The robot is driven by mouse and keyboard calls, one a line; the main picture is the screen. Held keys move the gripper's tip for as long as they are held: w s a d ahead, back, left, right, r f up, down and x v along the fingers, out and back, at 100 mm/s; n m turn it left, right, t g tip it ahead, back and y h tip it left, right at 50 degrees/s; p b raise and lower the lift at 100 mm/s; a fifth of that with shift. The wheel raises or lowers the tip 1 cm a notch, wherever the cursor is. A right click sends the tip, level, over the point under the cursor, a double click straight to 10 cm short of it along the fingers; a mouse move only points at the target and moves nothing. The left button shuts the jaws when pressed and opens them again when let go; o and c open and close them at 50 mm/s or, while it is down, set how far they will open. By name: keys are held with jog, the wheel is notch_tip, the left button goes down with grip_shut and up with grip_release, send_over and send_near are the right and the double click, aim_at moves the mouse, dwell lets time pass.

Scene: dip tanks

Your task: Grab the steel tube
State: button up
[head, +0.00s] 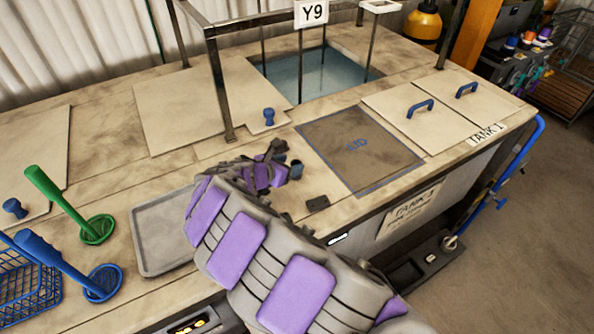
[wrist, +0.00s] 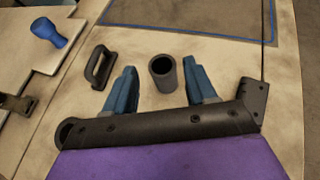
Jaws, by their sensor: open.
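The steel tube (wrist: 163,73) is a short, dark grey hollow cylinder. In the wrist view it sits between the two blue fingertips, its round open end facing the camera. My gripper (wrist: 158,84) is open around it, with a gap showing on both sides of the tube.
A black handle (wrist: 99,66) is left of the fingers in the wrist view. A blue knob (head: 269,116) stands behind my gripper. A metal frame (head: 220,85) rises by the open tank (head: 318,72). A grey tray (head: 160,262) and green strainer (head: 97,229) lie left.

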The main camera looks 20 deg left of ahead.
aim_at(293, 163)
jog(key=w+f, duration=0.2)
jog(key=w, duration=0.1)
jog(key=shift+w+f+b, duration=0.3)
jog(key=shift+f+b, duration=0.05)
jog(key=shift+f, duration=0.05)
jog(key=shift+d+r, duration=0.15)
jog(key=shift+d, duration=0.1)
jog(key=shift+c, duration=0.5)
jog(key=shift+d, duration=0.2)
jog(key=c, duration=0.3)
jog(key=shift+a, duration=0.25)
jog(key=c, duration=0.6)
jog(key=shift+r, duration=0.15)
